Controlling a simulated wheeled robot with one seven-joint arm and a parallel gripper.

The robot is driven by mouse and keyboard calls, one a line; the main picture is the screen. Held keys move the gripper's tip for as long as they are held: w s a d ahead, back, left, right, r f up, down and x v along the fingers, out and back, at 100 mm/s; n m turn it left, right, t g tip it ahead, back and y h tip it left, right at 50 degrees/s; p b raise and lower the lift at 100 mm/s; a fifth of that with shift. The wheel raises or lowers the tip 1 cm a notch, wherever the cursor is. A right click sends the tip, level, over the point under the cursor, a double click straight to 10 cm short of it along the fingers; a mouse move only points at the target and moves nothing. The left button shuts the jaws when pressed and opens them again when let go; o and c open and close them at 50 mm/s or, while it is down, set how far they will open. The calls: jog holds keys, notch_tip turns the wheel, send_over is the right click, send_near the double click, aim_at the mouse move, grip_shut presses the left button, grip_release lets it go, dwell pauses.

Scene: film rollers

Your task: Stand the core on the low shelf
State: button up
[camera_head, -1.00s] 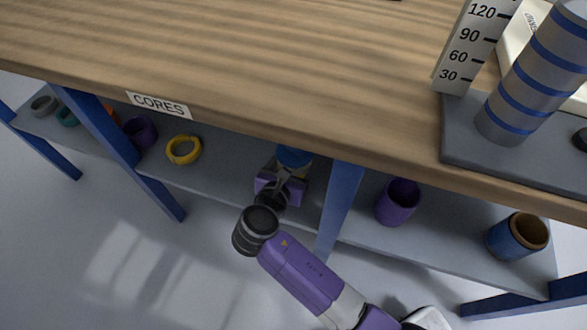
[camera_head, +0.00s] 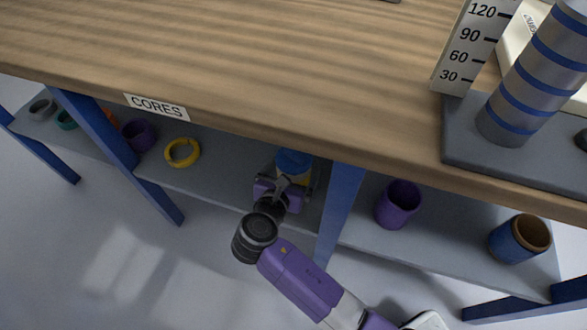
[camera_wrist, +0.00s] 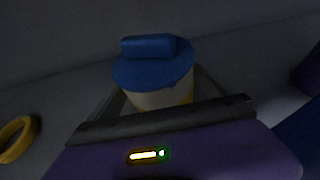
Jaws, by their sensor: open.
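A short cylindrical piece (camera_head: 294,162) with a blue top and a cream-to-yellow body stands upright on the low shelf (camera_head: 225,182); it may be the core. In the wrist view the piece (camera_wrist: 153,70) shows a raised blue bar on its blue top, and its lower body is hidden behind my gripper. My gripper (camera_head: 288,184) is open, low in front of this piece. Dark grey finger edges show on both sides of the piece in the wrist view; I cannot tell whether they touch it.
A blue leg (camera_head: 340,205) stands just right of my gripper. A yellow ring (camera_head: 182,153) lies to the left. Purple cores (camera_head: 398,205) and a blue-brown core (camera_head: 518,238) stand on the shelf. The wooden top (camera_head: 250,70) overhangs the shelf, with a "CORES" label (camera_head: 157,107).

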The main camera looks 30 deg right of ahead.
jog(key=p+v, duration=0.4)
jog(key=v, duration=0.7)
jog(key=shift+s+a+r, duration=0.2)
jog(key=shift+s+a, duration=0.05)
